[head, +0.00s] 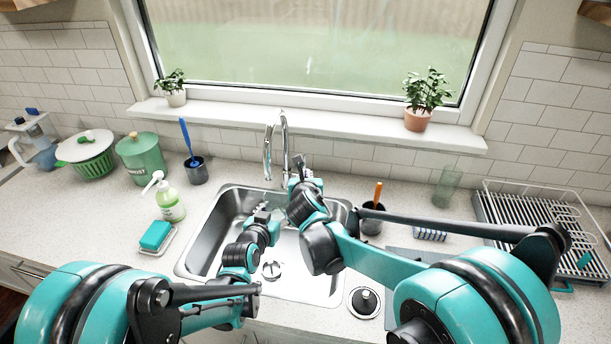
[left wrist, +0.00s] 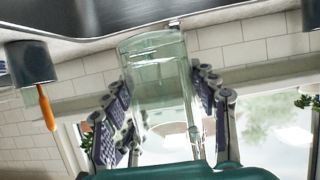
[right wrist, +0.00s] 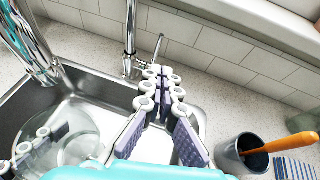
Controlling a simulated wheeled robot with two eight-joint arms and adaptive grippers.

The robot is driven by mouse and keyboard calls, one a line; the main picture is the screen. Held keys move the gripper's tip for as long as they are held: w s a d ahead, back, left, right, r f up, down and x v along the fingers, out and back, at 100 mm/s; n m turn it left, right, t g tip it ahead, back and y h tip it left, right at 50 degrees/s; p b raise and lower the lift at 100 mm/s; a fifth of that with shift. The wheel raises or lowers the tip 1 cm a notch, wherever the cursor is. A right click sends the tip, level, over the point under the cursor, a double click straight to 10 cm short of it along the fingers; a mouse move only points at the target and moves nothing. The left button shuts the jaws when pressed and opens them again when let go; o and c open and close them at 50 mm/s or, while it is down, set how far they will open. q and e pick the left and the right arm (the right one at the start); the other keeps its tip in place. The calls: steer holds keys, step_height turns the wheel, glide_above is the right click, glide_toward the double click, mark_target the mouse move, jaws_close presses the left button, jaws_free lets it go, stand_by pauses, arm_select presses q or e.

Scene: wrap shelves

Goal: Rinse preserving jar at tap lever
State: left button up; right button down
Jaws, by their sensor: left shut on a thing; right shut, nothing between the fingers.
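The clear preserving jar (left wrist: 160,75) is held between the fingers of my left gripper (left wrist: 163,110); in the right wrist view the jar (right wrist: 75,125) shows over the sink. In the head view my left gripper (head: 262,214) is over the sink, the jar largely hidden. The chrome tap (head: 284,135) stands behind the sink, and its post (right wrist: 130,35) shows in the right wrist view. The thin tap lever (right wrist: 158,46) is just beyond the fingertips of my right gripper (right wrist: 158,74), which is shut and empty. I cannot tell whether they touch.
The steel sink (head: 205,240) lies below both grippers. A soap bottle (head: 169,200) and sponge (head: 155,235) stand left. A dark cup with an orange-handled brush (head: 378,195), a glass (head: 447,186) and a dish rack (head: 500,215) are right.

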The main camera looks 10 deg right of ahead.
arm_select(q)
steer(key=s, duration=0.1)
steer(key=s+d, duration=0.1)
steer(key=s, duration=0.2)
steer(key=shift+d, duration=0.35)
stand_by(1.1)
steer(key=s+d+r+p, duration=0.2)
steer(key=s+r, duration=0.2)
steer(key=shift+s+p, duration=0.35)
steer(key=shift+p, duration=0.05)
stand_by(0.7)
